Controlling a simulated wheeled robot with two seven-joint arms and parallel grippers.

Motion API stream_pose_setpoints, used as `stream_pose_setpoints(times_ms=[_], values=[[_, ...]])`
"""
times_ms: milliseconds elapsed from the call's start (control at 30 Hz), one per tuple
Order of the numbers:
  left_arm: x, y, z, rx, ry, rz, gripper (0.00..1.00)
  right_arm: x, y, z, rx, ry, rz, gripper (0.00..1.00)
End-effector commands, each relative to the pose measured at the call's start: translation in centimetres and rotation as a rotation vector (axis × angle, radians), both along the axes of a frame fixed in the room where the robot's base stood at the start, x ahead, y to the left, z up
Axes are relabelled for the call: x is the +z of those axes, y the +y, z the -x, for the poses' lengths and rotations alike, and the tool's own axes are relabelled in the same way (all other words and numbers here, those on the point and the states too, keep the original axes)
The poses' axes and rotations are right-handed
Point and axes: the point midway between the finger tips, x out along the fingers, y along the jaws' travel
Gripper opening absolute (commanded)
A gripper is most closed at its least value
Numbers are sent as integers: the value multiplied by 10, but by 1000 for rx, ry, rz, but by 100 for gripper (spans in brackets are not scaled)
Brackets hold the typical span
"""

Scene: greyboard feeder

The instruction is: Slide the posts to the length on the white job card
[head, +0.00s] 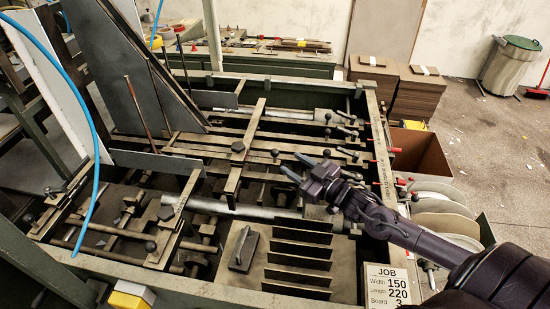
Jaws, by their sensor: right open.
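The white job card (391,285) is at the lower right of the feeder frame and reads Width 150, Length 220, Board 3. My right gripper (290,164) reaches in from the right, open and empty, above the rails and right of that knob. My left gripper is out of view.
Several dark plates (300,252) stand in a row at the front of the feeder. Clamp levers (345,132) line its right side. A blue hose (92,130) hangs at left. A cardboard box (420,152) and stacked boards (412,92) stand beyond the right edge.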

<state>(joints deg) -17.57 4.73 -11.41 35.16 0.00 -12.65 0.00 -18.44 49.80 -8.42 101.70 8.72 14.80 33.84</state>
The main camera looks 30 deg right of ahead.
Motion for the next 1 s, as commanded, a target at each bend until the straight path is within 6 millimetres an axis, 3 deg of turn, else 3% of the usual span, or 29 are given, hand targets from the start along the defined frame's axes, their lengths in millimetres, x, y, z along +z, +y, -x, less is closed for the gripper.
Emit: stream_pose_setpoints(times_ms=[200, 600, 1000], values=[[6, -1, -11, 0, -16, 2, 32, 3, 5, -17, -2, -3, -1, 42], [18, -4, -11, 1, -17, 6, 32, 2, 22, -64, -2, -2, -3, 42], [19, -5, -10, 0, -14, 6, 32, 0, 26, -73, 0, 0, 0, 42]])
